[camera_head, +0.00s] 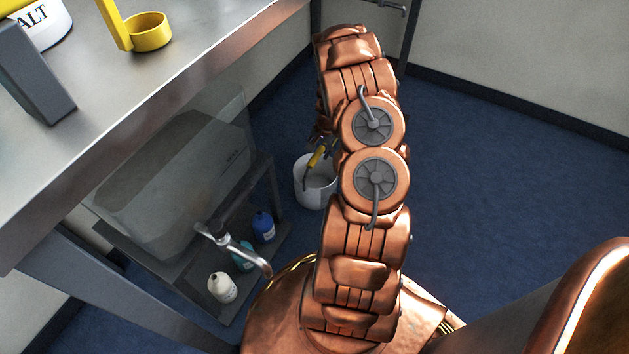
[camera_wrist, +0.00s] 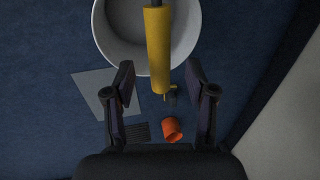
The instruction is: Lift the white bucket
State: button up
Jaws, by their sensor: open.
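The white bucket (camera_head: 312,190) stands on the blue floor beside the shelf under the table, partly hidden behind my arm. In the wrist view the white bucket (camera_wrist: 112,48) is at the top, cut off by the frame edge. A yellow handle (camera_wrist: 158,50) on a dark rod reaches over the bucket's near rim toward my gripper; it also shows at the bucket in the head view. My gripper (camera_wrist: 158,90) is open, its two dark fingers on either side of the handle's lower end in the picture. I cannot tell whether they touch it.
An orange cup (camera_wrist: 172,130) and a pale flat square (camera_wrist: 95,90) lie on the floor in the wrist view. A low shelf with several bottles (camera_head: 222,287) and a clear panel stands left of the bucket. The metal table (camera_head: 150,75) overhangs it. Floor to the right is clear.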

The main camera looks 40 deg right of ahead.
aim_at(317, 155)
jog(key=f, duration=0.1)
jog(key=f+b, duration=0.1)
jog(key=f, duration=0.2)
jog(key=shift+w+a+f, duration=0.1)
jog(key=shift+w+a, duration=0.15)
jog(key=shift+a, duration=0.15)
jog(key=shift+f, duration=0.2)
dwell(0.3)
grip_shut()
dwell(0.5)
